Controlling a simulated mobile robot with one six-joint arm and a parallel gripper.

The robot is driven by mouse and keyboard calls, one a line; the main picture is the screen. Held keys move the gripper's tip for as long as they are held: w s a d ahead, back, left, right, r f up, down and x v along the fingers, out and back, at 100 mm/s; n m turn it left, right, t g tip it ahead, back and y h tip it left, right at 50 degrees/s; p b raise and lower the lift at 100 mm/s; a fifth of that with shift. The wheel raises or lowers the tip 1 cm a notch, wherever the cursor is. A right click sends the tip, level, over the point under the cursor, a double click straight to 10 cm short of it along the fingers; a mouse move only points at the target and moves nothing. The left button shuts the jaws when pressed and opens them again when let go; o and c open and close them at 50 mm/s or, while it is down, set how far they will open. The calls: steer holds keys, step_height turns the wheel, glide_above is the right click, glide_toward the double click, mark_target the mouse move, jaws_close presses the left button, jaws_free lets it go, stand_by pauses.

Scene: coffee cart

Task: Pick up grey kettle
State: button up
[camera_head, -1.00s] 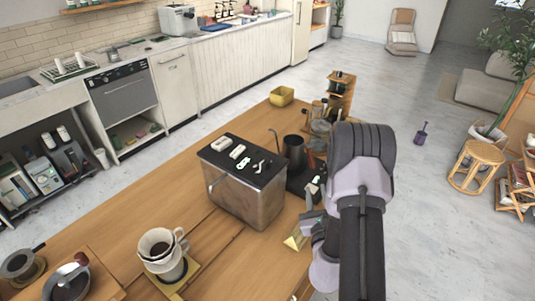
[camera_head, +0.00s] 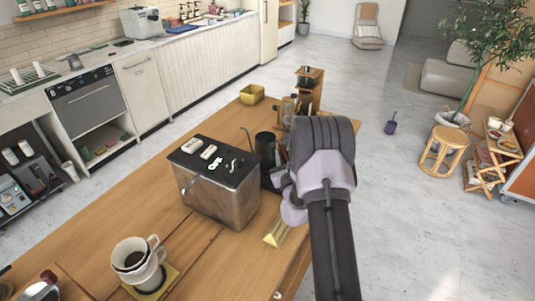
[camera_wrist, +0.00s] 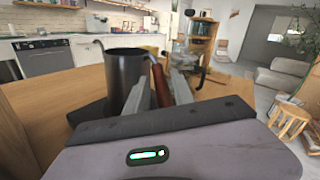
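The grey kettle (camera_head: 265,150) stands on a dark base beside the metal box, at the right side of the wooden table. In the wrist view the kettle (camera_wrist: 124,72) is upright, dark, with a thin spout to the left and a reddish-brown handle (camera_wrist: 160,86) toward me. My gripper (camera_wrist: 160,92) is open, with one finger on each side of the handle. I cannot tell whether either finger touches it. In the head view my arm's wrist hides the gripper fingers.
A metal box with a black top (camera_head: 222,188) stands left of the kettle. A wooden shelf stand (camera_head: 309,88) and glassware are behind it. A white dripper cup (camera_head: 135,257) is at the front left.

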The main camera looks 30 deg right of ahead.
jaws_close()
stand_by(1.3)
